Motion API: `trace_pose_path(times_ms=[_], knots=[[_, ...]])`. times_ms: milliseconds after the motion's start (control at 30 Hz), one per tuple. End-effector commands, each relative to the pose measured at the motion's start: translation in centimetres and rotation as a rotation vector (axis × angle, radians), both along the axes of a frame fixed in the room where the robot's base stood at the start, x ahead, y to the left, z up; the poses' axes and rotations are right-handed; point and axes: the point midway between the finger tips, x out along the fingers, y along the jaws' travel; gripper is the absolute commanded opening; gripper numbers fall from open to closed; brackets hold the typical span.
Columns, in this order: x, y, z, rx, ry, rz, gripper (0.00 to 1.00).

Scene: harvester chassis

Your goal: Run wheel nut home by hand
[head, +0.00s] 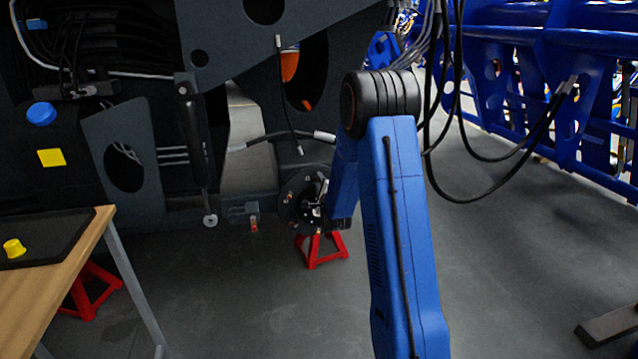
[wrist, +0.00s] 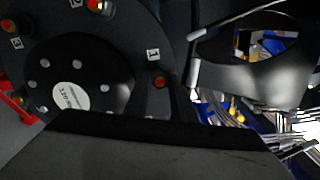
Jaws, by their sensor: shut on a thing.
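A dark round wheel hub (head: 296,199) sits low on the chassis in the head view. In the wrist view its face (wrist: 122,32) shows studs with orange-red ends, one beside a label "1" (wrist: 153,55), around a raised centre (wrist: 80,72) with a white sticker. My gripper (head: 320,205) is at the right side of the hub, partly hidden by my blue arm. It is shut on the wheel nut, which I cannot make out. A dark shape fills the bottom of the wrist view and hides the lower hub, so I cannot tell how the nut sits on its stud.
A red stand (head: 321,250) is on the floor below the hub. A wooden table (head: 45,300) at left bears a black mat (head: 60,232) with a small yellow piece (head: 14,248). Dark hoses (head: 470,195) hang right of my arm. The middle floor is clear.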

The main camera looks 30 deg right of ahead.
Motion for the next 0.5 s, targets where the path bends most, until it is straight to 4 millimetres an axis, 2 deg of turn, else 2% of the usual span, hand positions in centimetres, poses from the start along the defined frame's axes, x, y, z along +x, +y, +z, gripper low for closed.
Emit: trace_pose_path(times_ms=[300, 500], knots=[[0.13, -0.13, 0.18, 0.28, -0.085, -0.001, 0.0], [0.13, -0.13, 0.18, 0.337, -0.101, -0.001, 0.0]])
